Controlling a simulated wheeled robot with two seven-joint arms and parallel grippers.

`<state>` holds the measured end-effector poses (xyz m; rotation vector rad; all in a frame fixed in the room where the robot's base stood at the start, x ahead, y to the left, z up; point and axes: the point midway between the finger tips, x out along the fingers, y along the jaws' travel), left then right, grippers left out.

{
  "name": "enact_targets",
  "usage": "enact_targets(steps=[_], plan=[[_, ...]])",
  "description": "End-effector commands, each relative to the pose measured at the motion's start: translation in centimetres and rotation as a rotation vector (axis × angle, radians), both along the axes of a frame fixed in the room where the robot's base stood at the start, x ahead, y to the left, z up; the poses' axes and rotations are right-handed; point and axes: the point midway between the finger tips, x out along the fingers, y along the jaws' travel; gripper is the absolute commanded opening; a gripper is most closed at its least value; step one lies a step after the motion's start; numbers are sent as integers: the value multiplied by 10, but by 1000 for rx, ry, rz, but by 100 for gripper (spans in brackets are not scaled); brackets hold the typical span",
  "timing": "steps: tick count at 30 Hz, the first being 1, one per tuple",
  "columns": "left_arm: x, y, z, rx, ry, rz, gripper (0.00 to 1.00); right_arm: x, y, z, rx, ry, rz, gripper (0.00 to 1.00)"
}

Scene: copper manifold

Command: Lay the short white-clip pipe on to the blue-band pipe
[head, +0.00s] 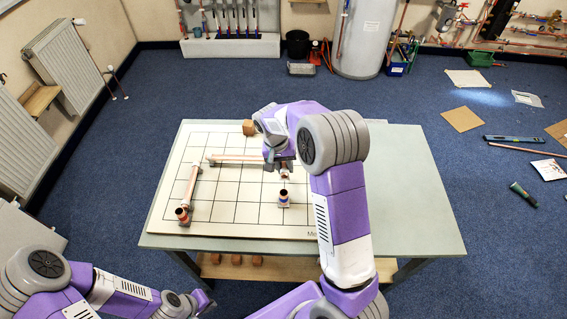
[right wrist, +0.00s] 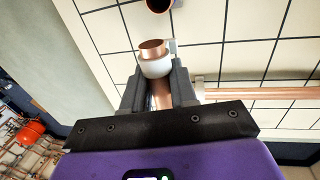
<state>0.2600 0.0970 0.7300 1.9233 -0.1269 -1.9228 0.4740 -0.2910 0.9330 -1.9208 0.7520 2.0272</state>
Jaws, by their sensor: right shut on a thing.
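My right gripper (head: 280,166) is over the gridded board and shut on a short copper pipe with a white clip. In the right wrist view the white clip (right wrist: 155,68) and the pipe's open copper end stick out beyond the fingers (right wrist: 158,88). A short upright fitting with a blue band (head: 284,198) stands on the board, in front of the gripper in the head view. A dark open pipe end (right wrist: 158,5) shows at the top of the wrist view, apart from the held pipe. My left gripper (head: 205,300) is low at the left, off the table; its fingers are unclear.
The gridded board (head: 235,215) lies on a table (head: 425,190). A long copper pipe (head: 190,187) runs along its left side, with a fitting (head: 182,214) at its near end. Another pipe (head: 235,157) lies across the back. A wooden block (head: 249,128) sits behind it.

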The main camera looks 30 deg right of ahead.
Motion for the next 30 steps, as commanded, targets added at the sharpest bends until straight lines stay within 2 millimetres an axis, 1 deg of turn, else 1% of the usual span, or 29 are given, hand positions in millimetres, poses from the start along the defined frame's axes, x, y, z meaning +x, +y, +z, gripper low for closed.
enact_targets(steps=[1,12,18,24,30], plan=[[0,0,-7,0,0,0,0,0,0,-8,0,0,0,0],[0,0,-36,0,-1,0,0,0,0,-46,1,1,0,0],[0,0,-47,0,-1,0,0,0,0,-64,-1,1,0,0],[0,0,-53,0,-1,0,0,0,0,-75,0,1,0,0],[0,0,-53,0,-1,0,0,0,0,-75,0,0,0,0]])
